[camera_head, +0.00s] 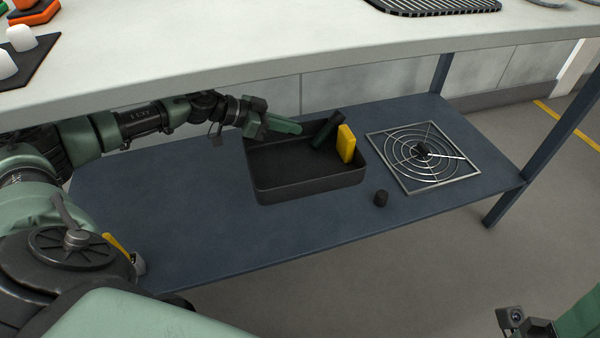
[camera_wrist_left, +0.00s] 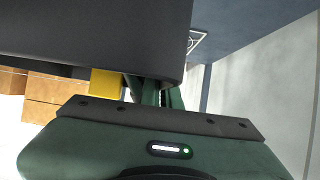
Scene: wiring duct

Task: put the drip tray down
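The drip tray (camera_head: 305,189) is a black, open rectangular tray at the lower shelf (camera_head: 210,220); I cannot tell whether its base touches the shelf. My left gripper (camera_head: 272,128) is at its back left rim, with dark green fingers close together there. In the left wrist view the tray's dark wall (camera_wrist_left: 100,35) fills the upper left and hides the fingertips (camera_wrist_left: 160,92), which look closed on the rim. A yellow block (camera_head: 346,143) and a dark green piece (camera_head: 326,130) stick up inside the tray. My right gripper is out of view; only part of that arm shows at lower right.
A round wire grille in a square frame (camera_head: 393,180) lies right of the tray. The white tabletop (camera_head: 250,45) overhangs the back. The shelf's front left is clear.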

